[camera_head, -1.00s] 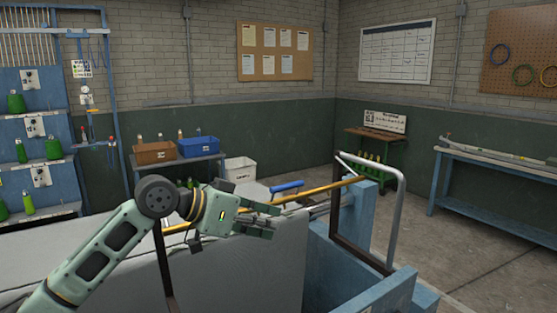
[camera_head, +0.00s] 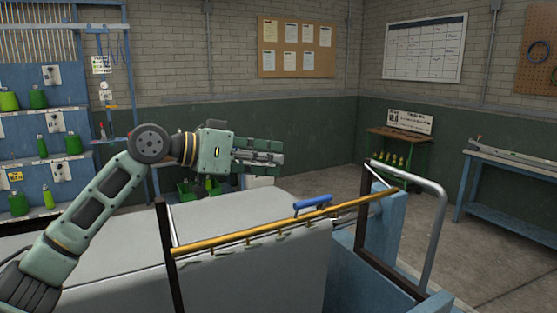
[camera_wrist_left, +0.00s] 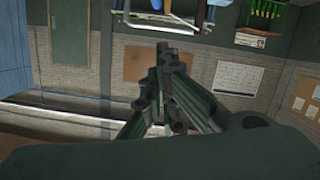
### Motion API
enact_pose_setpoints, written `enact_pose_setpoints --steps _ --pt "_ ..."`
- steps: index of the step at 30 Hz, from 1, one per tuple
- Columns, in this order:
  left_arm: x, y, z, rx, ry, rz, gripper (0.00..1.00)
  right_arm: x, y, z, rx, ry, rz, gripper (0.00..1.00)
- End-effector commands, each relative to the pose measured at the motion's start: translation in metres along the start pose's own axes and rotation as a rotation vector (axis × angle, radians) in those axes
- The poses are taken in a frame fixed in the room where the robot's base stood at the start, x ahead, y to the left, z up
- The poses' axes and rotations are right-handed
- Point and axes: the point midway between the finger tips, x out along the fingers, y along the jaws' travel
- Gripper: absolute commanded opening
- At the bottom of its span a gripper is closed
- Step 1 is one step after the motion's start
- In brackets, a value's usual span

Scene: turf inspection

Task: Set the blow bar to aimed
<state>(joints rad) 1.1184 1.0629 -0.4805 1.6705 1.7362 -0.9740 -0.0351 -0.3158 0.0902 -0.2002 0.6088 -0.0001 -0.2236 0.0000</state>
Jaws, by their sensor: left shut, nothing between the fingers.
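The blow bar is a long yellow bar (camera_head: 270,229) with several small nozzles along its underside. It runs slanting between two dark uprights over a grey machine bed, higher in the picture at its right end. A blue handle (camera_head: 312,202) sits just above the bar, right of its middle. My left gripper (camera_head: 270,153) is shut and empty, its fingers pointing right, above the bar in the picture and apart from it. The closed fingers also show in the left wrist view (camera_wrist_left: 165,75). My right gripper is not in view.
A bent grey tube rail (camera_head: 437,225) and blue frame (camera_head: 384,225) stand at the bar's right end. Behind are a green bottle rack (camera_head: 398,155), a blue bench (camera_head: 510,190) and shelves with green bottles on the left. Open floor lies to the right.

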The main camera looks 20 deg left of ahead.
Motion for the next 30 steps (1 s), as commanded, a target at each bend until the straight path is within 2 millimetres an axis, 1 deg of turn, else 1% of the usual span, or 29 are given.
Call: enact_pose_setpoints --steps 1,6,8,11,12,15,19,24,30 --pt "0.010 0.003 -0.004 0.000 -0.001 0.004 0.00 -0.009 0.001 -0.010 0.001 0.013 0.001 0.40" --pt "0.046 0.003 -0.006 -0.001 -0.001 0.004 0.00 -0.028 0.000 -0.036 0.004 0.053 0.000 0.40" --pt "0.059 0.004 -0.006 0.000 -0.001 0.004 0.00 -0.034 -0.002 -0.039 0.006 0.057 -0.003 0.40" --pt "0.080 0.003 -0.005 0.000 -0.001 0.004 0.00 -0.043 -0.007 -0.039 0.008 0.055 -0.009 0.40" --pt "0.083 0.001 0.002 -0.001 -0.004 -0.001 0.00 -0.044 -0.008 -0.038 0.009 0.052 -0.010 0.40" --pt "0.085 0.000 0.020 0.000 -0.005 -0.002 0.00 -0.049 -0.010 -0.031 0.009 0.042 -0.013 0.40" --pt "0.088 0.000 0.032 0.000 -0.002 -0.001 0.00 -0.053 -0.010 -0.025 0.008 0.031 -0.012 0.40" --pt "0.090 0.000 0.038 0.001 0.001 -0.001 0.00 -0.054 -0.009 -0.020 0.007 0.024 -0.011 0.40" --pt "0.090 0.000 0.039 0.001 0.001 0.000 0.00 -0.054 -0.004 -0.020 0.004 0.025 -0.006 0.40"
